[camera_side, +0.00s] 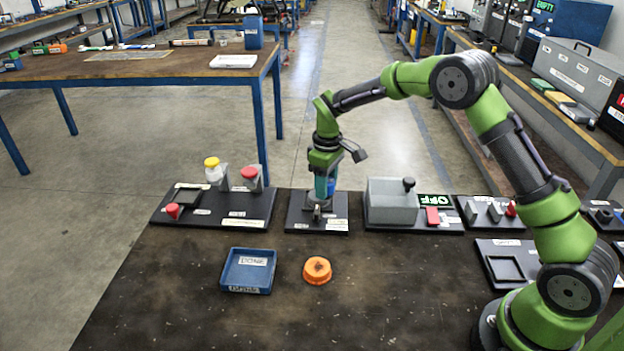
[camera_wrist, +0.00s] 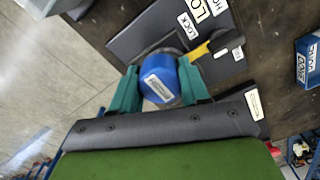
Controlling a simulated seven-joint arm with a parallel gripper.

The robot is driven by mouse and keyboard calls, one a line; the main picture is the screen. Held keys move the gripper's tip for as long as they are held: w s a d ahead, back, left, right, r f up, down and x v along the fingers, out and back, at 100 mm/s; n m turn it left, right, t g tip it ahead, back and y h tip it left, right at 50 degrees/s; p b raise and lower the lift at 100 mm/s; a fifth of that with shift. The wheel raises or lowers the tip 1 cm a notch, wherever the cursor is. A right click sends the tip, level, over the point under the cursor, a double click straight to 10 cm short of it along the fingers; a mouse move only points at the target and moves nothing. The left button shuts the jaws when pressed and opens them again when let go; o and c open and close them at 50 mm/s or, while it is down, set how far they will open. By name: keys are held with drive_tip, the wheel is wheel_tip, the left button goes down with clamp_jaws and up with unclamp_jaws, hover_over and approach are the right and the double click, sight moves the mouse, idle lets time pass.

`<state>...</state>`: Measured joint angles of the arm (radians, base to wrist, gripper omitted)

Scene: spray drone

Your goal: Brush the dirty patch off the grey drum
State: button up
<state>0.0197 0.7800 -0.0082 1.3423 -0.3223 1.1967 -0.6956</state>
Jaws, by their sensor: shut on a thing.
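My gripper (camera_side: 325,184) is over the middle dark board (camera_side: 336,226), pointing down. Its teal fingers are shut on a blue cylinder with a white label (camera_wrist: 158,82), which the wrist view shows between them. The cylinder's lower end is close to a grey fitting on that board; whether it is seated there I cannot tell. In the wrist view a yellow lever (camera_wrist: 201,51) lies beside the cylinder, by a label reading LOCK. I cannot make out a grey drum, a dirty patch or a brush in either view.
A blue DONE tray (camera_side: 233,283) and an orange round piece (camera_side: 317,270) sit in front. A left board (camera_side: 228,222) carries red- and yellow-capped items. A grey box (camera_side: 391,201) stands right of my gripper. The front left of the table is clear.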

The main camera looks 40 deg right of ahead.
drive_tip(key=shift+w+a, duration=1.65)
drive_tip(key=shift+a, duration=0.05)
wheel_tip(320, 180, up, 8)
drive_tip(key=shift+r, duration=0.15)
